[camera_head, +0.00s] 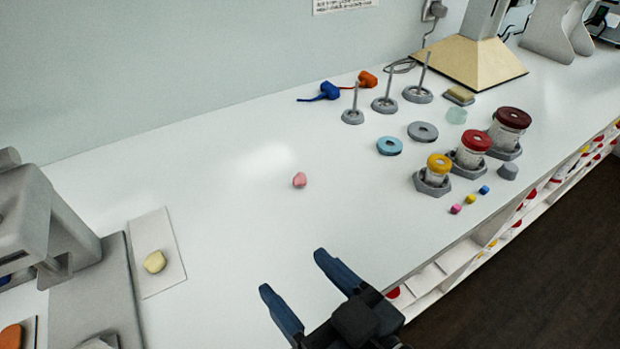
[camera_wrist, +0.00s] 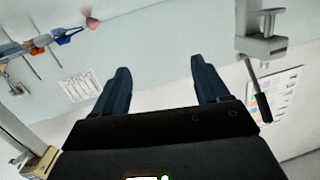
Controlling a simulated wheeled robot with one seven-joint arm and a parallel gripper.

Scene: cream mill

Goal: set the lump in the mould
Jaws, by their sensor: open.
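A small pink lump (camera_head: 299,180) lies alone on the white bench near the middle of the head view; a pink piece (camera_wrist: 91,23) also shows at the top of the wrist view. A pale yellow lump (camera_head: 155,261) lies on a white card (camera_head: 163,281) at the left. I cannot tell which of these is the lump of the task. No piece is clearly recognisable as the mould. My gripper (camera_head: 292,272) is open and empty at the bench's front part, nearer the camera than the pink lump. Its spread fingers also show in the wrist view (camera_wrist: 160,64).
A grey machine (camera_head: 45,220) stands at the left. Jars with yellow (camera_head: 439,163), red (camera_head: 477,140) and dark red (camera_head: 513,118) lids stand at the right, near small coloured cubes. Upright rods and a blue ring (camera_head: 389,146) stand behind. The bench around the pink lump is clear.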

